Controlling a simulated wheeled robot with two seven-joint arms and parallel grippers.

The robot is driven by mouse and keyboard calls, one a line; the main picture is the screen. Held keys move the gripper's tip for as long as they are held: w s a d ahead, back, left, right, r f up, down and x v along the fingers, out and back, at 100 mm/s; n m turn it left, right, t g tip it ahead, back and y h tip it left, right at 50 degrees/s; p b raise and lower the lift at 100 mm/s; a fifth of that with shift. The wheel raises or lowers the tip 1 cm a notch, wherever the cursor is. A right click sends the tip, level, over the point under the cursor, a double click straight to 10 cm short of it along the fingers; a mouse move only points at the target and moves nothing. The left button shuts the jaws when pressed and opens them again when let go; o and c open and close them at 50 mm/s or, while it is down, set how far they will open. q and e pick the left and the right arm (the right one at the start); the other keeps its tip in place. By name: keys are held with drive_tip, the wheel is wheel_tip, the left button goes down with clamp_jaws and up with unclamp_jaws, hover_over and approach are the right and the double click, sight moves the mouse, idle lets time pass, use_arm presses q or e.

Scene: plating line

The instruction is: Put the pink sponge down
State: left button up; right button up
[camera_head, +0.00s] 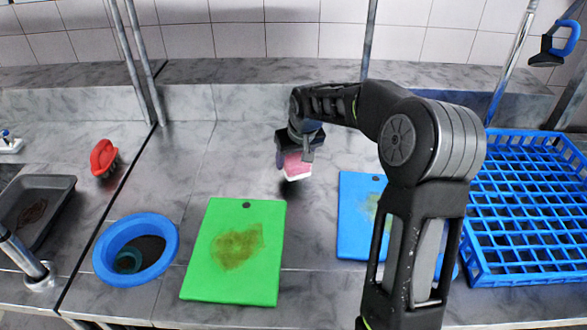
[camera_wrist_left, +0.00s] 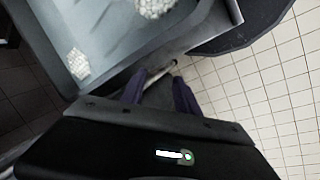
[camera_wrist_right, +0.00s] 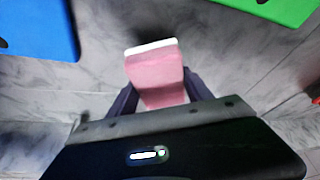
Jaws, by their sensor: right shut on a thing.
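The pink sponge (camera_head: 296,166) has a white layer on one side. My right gripper (camera_head: 297,150) is shut on it and holds it over the grey counter behind the green board, with a dark shadow below it. In the right wrist view the sponge (camera_wrist_right: 155,75) sits between the two fingers of the gripper (camera_wrist_right: 160,90). I cannot tell for sure how high it is above the counter. My left gripper (camera_wrist_left: 160,92) shows only in the left wrist view, with its fingers apart and no object clearly between them.
A stained green board (camera_head: 207,270) and a stained blue board (camera_head: 352,215) lie on the counter. A blue-rimmed opening (camera_head: 105,247), a red brush (camera_head: 103,156) and a dark tray (camera_head: 58,187) are at left. A blue rack (camera_head: 520,280) stands at right. Bare counter surrounds the sponge.

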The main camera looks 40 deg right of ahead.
wheel_tip(320, 180, down, 4)
drive_tip(key=shift+r+p, duration=0.25)
drive_tip(key=shift+p, duration=0.1)
drive_tip(key=shift+f, duration=0.15)
drive_tip(key=shift+f+b, duration=0.25)
drive_tip(key=shift+b, duration=0.05)
drive_tip(key=o, duration=1.2)
drive_tip(key=shift+s, duration=0.1)
drive_tip(key=shift+a, duration=0.1)
drive_tip(key=shift+r, duration=0.1)
